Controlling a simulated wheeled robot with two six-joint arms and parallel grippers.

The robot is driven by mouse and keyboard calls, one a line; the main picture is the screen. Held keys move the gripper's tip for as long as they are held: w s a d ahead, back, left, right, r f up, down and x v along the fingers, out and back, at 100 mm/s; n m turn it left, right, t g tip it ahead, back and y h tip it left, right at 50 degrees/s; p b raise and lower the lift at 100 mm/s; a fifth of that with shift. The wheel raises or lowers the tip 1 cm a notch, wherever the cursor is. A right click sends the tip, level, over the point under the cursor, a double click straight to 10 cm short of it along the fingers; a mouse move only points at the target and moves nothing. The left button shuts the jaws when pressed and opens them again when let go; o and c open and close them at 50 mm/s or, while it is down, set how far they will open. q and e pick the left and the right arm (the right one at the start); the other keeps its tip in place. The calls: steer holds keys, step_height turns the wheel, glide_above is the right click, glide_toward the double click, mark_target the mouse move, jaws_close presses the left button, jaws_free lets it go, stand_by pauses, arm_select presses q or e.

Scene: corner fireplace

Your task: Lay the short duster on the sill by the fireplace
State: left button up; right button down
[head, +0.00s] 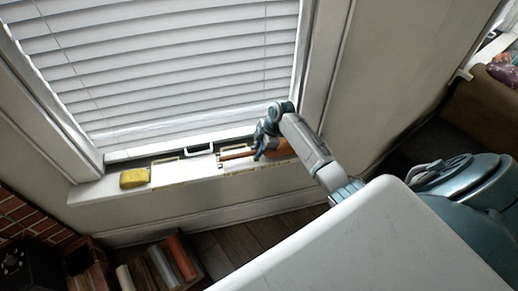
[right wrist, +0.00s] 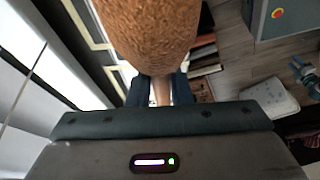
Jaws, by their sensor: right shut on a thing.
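My right gripper (head: 263,150) is at the window sill (head: 88,191) and shut on the short duster. In the right wrist view the brown fuzzy head (right wrist: 155,30) fills the top, and the handle (right wrist: 161,92) runs between the jaws. The duster lies along the sill's length, over or close to its right part; I cannot tell whether it touches.
A yellow sponge (head: 134,178) lies on the sill's left part. Pale yellow outlines (head: 166,171) mark the sill. White blinds (head: 170,70) cover the window behind. The brick fireplace (head: 30,215) is at lower left.

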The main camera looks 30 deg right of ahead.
steer(key=shift+f+b, duration=0.35)
steer(key=shift+f, duration=0.2)
steer(key=c, duration=1.2)
jaws_free()
steer(key=shift+c, duration=0.2)
steer(key=shift+r, duration=0.1)
